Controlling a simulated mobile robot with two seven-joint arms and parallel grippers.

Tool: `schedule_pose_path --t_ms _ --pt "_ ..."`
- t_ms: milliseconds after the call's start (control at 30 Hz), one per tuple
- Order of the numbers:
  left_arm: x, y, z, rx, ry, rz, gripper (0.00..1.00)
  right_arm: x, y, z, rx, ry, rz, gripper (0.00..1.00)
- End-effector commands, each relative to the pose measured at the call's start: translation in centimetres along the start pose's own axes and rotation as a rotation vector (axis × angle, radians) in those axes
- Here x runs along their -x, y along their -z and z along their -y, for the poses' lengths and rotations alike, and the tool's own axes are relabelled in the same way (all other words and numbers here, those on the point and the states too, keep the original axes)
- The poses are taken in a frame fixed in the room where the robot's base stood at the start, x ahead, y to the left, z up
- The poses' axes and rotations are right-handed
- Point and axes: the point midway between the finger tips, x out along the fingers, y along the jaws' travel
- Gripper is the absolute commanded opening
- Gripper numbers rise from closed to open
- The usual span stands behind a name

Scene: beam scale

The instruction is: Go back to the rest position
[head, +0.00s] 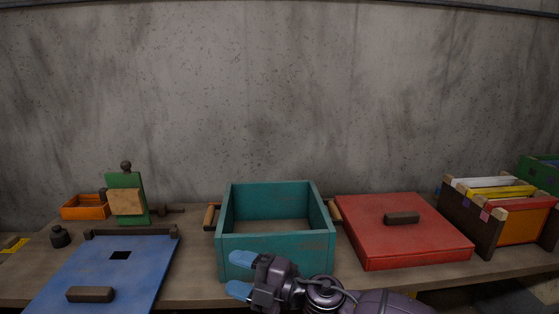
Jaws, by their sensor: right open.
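My right gripper (241,274) reaches in from the bottom right, with two blue fingertips spread apart and nothing between them. It is in front of the teal crate (276,264), low against its front wall in the picture; I cannot tell whether it touches. My left gripper is not in view.
A red lidded box (360,235) lies right of the crate, beside a wooden file rack (470,222). A blue panel with a handle (140,270) lies left. Behind it are a green upright stand (140,181) and an orange tray (84,213). A dark weight (60,238) stands far left.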

Motion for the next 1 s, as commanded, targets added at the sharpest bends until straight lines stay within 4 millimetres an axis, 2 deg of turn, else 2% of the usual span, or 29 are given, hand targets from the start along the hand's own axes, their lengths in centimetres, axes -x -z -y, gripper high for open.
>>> schedule_pose_path --t_ms 167,367,500,667,867,1000 --pt "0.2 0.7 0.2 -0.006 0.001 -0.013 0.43 3.4 -1.5 -1.3 -0.205 -0.212 0.226 0.59" --pt "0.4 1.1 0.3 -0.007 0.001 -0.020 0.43 9.0 -3.7 0.3 -0.447 -0.338 0.474 0.59" --pt "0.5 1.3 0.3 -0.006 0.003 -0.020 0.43 13.6 -4.5 2.7 -0.622 -0.393 0.628 0.59" --pt "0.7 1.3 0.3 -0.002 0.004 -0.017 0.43 19.1 -4.4 6.1 -0.823 -0.448 0.777 0.59" --pt "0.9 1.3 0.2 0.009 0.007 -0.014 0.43 26.3 -2.7 10.6 -1.048 -0.532 0.930 0.59" --pt "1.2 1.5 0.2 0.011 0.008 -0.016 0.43 31.4 -0.7 13.7 -1.152 -0.594 1.030 0.59"
